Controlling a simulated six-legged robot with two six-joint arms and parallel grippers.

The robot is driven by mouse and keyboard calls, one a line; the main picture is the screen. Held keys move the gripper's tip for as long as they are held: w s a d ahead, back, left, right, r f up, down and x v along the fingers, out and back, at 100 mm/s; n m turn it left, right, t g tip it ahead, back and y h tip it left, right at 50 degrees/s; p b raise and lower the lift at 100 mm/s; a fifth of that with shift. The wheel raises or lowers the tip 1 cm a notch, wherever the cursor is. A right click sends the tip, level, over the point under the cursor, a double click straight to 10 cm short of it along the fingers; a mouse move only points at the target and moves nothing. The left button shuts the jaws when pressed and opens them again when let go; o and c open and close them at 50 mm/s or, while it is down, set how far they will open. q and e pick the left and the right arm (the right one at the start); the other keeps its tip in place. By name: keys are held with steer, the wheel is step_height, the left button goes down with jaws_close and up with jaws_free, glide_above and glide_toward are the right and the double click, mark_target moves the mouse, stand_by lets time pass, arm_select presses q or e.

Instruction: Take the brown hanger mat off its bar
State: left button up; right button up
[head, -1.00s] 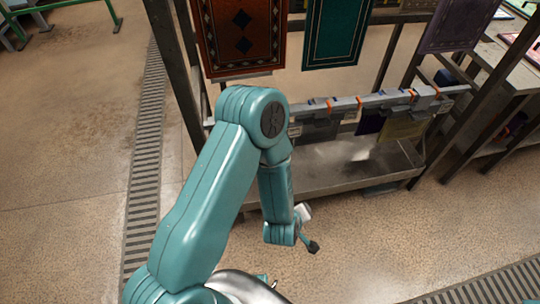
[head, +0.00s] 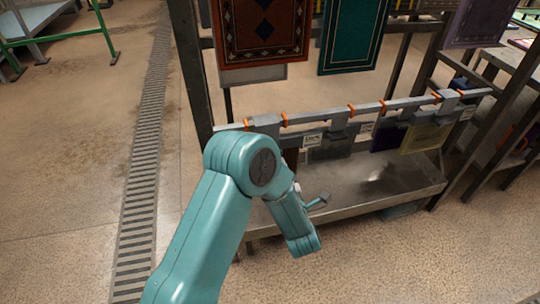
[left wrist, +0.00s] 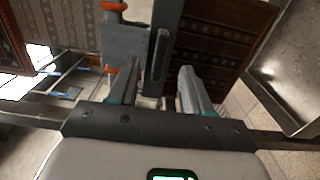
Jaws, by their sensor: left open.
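The brown mat (left wrist: 218,42), with a dark woven pattern, hangs right of a grey hanger part (left wrist: 158,45) in the left wrist view. In the head view my arm hides most of it; a brown sliver (head: 291,158) shows behind my elbow. The grey bar (head: 385,107) with orange rings runs across the rack. My left gripper (left wrist: 158,75) is open, with its fingers either side of the grey hanger part. I cannot tell whether they touch it. My right gripper is out of view.
Dark and yellow hanger mats (head: 426,136) hang farther right on the bar. A metal tray (head: 375,190) lies below. A red patterned rug (head: 262,30) and a teal rug (head: 352,35) hang above.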

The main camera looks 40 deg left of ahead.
arm_select(q)
steer(key=b+x, duration=0.1)
steer(key=x, duration=0.5)
steer(key=shift+a, duration=0.35)
steer(key=shift+w, duration=0.1)
jaws_close()
